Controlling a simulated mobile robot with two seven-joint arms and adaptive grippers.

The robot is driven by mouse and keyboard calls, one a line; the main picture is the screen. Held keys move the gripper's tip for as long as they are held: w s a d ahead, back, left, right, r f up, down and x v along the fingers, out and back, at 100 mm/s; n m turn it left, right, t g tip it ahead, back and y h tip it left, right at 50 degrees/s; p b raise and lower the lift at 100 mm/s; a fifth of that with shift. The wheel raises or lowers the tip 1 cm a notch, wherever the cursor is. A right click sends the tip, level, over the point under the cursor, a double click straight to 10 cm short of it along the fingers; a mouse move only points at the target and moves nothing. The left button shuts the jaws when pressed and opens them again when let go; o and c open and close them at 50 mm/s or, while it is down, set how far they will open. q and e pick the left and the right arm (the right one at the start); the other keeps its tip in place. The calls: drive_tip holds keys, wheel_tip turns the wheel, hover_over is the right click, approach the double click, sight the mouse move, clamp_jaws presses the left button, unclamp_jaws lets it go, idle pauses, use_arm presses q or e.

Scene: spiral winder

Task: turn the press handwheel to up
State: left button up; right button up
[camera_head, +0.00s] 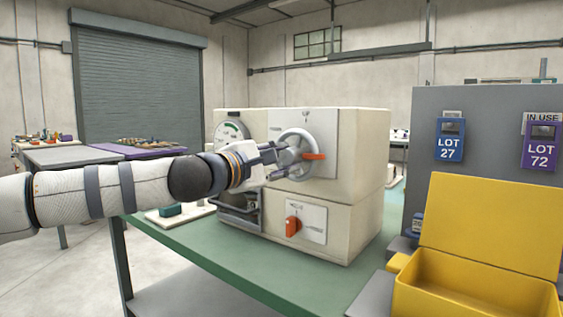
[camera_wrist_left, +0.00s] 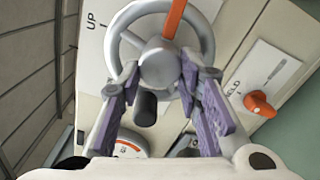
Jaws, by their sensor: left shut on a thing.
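The press handwheel (camera_head: 298,136) is a grey ring with a round hub and an orange pointer (camera_head: 314,156) on the front of the cream press. In the head view the pointer points right. The wheel also fills the top of the left wrist view (camera_wrist_left: 207,38), where a mark labelled UP is beside it (camera_wrist_left: 91,20). My left gripper (camera_head: 284,155) is at the wheel from the left. Its purple-padded fingers (camera_wrist_left: 160,78) are shut on the wheel, one on each side of the hub. A dark knob (camera_wrist_left: 146,108) shows between them. My right gripper is out of view.
An orange knob (camera_head: 292,226) is on the lower panel and a dial (camera_head: 230,131) on the upper left of the press. A yellow open bin (camera_head: 470,282) and a grey cabinet (camera_head: 480,140) stand at right. The green table (camera_head: 260,280) is clear in front.

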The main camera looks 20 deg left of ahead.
use_arm(q)
drive_tip(key=n, duration=0.3)
drive_tip(key=n+b, duration=0.1)
drive_tip(key=shift+d+f+n, duration=0.1)
drive_tip(key=shift+f+n, duration=0.15)
drive_tip(key=shift+n, duration=0.05)
drive_tip(key=n+b, duration=0.1)
drive_tip(key=n, duration=0.3)
drive_tip(key=shift+n, duration=0.3)
drive_tip(key=n+b, duration=0.2)
drive_tip(key=n, duration=0.2)
drive_tip(key=shift+d+f, duration=0.1)
drive_tip(key=shift+d, duration=0.05)
drive_tip(key=shift+n+b, duration=0.75)
drive_tip(key=shift+n, duration=1.25)
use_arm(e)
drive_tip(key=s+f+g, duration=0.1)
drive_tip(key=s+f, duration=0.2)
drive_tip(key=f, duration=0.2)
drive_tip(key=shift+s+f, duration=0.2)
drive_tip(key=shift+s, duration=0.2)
use_arm(q)
drive_tip(key=shift+s+r, duration=0.1)
drive_tip(key=shift+r, duration=0.1)
drive_tip(key=o, duration=1.1)
drive_tip(key=shift+o, duration=0.2)
drive_tip(key=shift+s, duration=0.1)
